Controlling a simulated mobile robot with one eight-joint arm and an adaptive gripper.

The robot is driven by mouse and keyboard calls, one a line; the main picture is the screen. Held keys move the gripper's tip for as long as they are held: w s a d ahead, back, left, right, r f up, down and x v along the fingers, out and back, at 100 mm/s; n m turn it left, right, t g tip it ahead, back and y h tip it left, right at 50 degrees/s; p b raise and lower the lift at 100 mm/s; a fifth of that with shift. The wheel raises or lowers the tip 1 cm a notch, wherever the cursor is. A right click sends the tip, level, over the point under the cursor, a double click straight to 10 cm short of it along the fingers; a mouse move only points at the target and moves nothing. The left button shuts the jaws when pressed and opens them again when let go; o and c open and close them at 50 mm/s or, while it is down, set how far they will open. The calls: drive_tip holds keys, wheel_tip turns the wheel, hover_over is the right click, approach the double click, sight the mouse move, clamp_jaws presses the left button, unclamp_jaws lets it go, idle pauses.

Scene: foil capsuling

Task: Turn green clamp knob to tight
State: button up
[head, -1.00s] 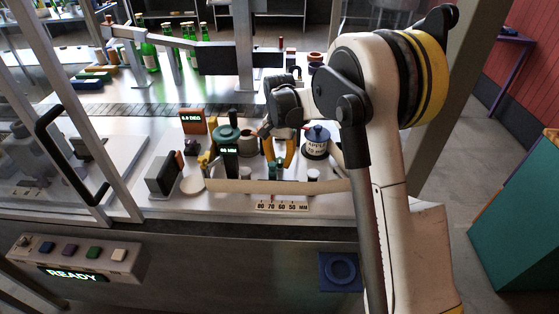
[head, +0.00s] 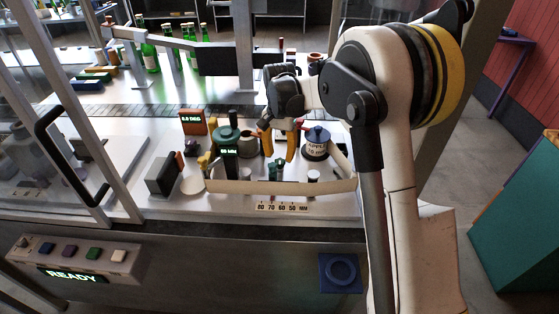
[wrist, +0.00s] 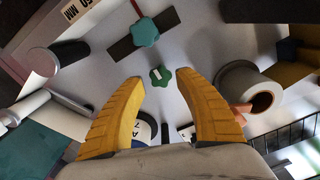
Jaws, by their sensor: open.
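A small green lobed knob (wrist: 161,76) with a pale mark on top shows in the wrist view, between and beyond my fingertips. A larger teal lobed knob (wrist: 145,32) sits on a dark bar farther up that view. I cannot read a tight mark beside either knob. My gripper (wrist: 160,80) is open, with its two yellow fingers either side of the green knob in the picture; contact does not show. In the head view my gripper (head: 279,151) points down above the bench, near small green parts (head: 276,172) that I cannot tell apart.
A blue-topped pot (head: 317,143) stands close right of my gripper. A teal-topped post with a display (head: 228,142) stands to its left. A pale rail (head: 275,187) and a millimetre scale (head: 282,207) run along the front. A grey cup (wrist: 251,93) is right in the wrist view.

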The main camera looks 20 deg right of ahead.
sight(280, 162)
wheel_tip(280, 162, up, 9)
idle(0.4)
